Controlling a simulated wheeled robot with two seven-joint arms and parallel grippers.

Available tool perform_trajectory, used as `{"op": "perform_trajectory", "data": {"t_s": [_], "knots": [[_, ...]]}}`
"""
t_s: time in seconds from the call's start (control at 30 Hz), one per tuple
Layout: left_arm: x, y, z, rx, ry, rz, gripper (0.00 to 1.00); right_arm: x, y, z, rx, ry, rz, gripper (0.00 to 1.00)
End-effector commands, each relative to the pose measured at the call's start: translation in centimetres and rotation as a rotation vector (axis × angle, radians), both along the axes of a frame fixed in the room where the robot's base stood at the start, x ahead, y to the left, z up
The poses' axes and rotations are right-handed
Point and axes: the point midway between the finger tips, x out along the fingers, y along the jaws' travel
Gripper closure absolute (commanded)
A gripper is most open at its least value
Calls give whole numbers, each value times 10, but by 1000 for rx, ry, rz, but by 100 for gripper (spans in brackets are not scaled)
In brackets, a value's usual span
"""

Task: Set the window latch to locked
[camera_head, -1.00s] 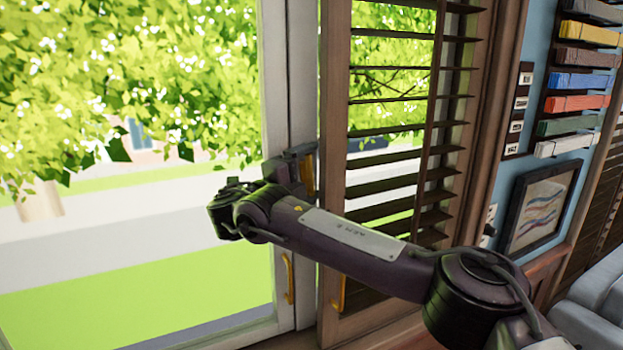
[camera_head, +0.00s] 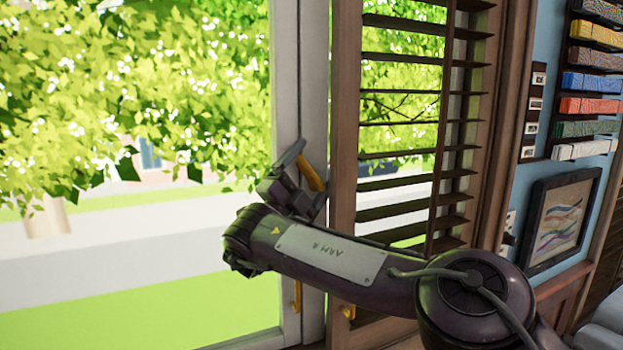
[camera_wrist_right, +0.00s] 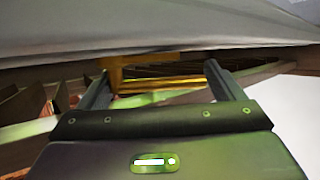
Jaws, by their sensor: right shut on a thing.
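The window latch (camera_head: 311,173) is a yellow handle on the white window frame, beside the shutter. It is tilted, its upper end leaning left. My right gripper (camera_head: 303,175) reaches it from the left of the frame and is shut on it, and the gripper is tilted the same way. In the right wrist view the yellow latch (camera_wrist_right: 160,84) spans between the two dark fingers of my right gripper (camera_wrist_right: 160,78). The latch's mount is largely hidden. My left gripper is not in view.
A wooden louvred shutter (camera_head: 415,213) stands just right of the latch. Lower yellow handles sit on the window frame (camera_head: 296,297) and on the shutter (camera_head: 348,312). A framed picture (camera_head: 562,220) hangs on the blue wall at the right.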

Motion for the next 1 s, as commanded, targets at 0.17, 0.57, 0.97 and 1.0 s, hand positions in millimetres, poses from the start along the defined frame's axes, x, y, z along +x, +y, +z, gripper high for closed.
{"op": "perform_trajectory", "data": {"t_s": [0.17, 0.57, 0.97, 1.0], "knots": [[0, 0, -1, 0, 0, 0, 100, 0, 2, -4, -6, 5, 3, 53], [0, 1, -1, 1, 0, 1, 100, 0, 1, -3, -4, 4, 4, 0], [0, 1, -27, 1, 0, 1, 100, -24, 22, -29, -1, 5, 6, 0], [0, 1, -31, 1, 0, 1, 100, -28, 26, -33, -1, 6, 6, 0]]}}
